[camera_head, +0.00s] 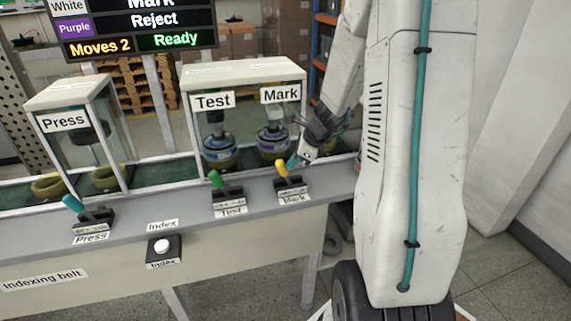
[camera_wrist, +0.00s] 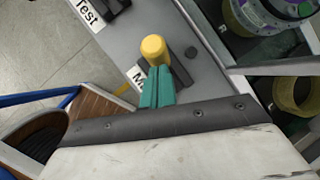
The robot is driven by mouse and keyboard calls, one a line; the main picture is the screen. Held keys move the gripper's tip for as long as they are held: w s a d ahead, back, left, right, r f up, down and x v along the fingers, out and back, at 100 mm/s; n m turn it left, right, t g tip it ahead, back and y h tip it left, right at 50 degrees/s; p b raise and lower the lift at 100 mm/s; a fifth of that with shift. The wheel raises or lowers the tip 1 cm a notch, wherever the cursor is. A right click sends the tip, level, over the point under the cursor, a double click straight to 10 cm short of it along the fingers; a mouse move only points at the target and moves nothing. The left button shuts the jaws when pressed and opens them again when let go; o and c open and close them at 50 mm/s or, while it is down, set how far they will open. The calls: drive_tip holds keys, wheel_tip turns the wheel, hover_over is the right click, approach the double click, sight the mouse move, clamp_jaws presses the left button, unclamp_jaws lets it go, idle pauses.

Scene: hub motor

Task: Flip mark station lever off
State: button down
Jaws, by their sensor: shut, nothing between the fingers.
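The mark station lever has a yellow handle (camera_head: 281,169) and stands on a dark base above the "Mark" label, at the right end of the bench. It tilts up and to the left in the head view. In the wrist view its yellow knob (camera_wrist: 154,48) is just beyond my fingertips. My gripper (camera_head: 294,162) is at the right of the lever, close beside it. In the wrist view my gripper's teal fingers (camera_wrist: 157,86) are together and empty, pointing at the knob. I cannot tell whether they touch it.
The green test lever (camera_head: 216,180) stands to the left, and the teal press lever (camera_head: 73,203) farther left. A white index button (camera_head: 161,246) sits on the front. A clear Test and Mark enclosure (camera_head: 245,72) stands behind. A display (camera_head: 135,25) reads "Moves 2" and "Ready".

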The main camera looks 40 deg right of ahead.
drive_tip(key=shift+a, duration=0.3)
idle(0.4)
drive_tip(key=shift+s+d+r, duration=0.2)
drive_tip(key=shift+s+d, duration=0.15)
drive_tip(key=s+v, duration=0.1)
drive_tip(key=v, duration=1.1)
drive_tip(key=shift+d+f, duration=0.25)
drive_tip(key=shift+d, duration=0.15)
drive_tip(key=shift+s, duration=0.1)
